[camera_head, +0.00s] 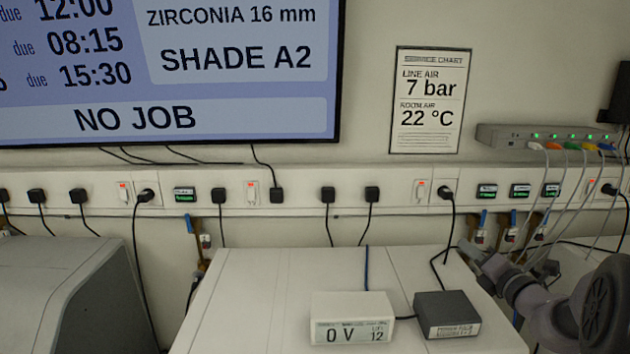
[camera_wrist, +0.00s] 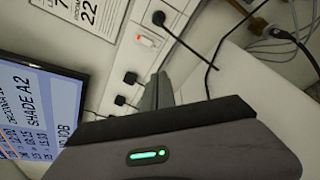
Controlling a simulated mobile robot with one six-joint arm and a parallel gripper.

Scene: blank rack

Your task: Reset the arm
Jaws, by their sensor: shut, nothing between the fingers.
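My arm (camera_head: 560,305) reaches in from the right edge in the head view, over the right end of the white bench top. Its narrow end points left toward the wall. In the wrist view my gripper (camera_wrist: 159,90) shows as two slim grey fingers close together, shut with nothing between them. A green light glows on the gripper's body below them. The wrist picture is strongly tilted.
A white meter box (camera_head: 352,318) reading 0 V and a dark box (camera_head: 447,314) stand on the white bench top (camera_head: 270,290). A grey machine (camera_head: 75,290) is at left. A wall screen (camera_head: 170,70) reads NO JOB. Cables hang from the socket rail (camera_head: 300,202) and hub (camera_head: 510,136).

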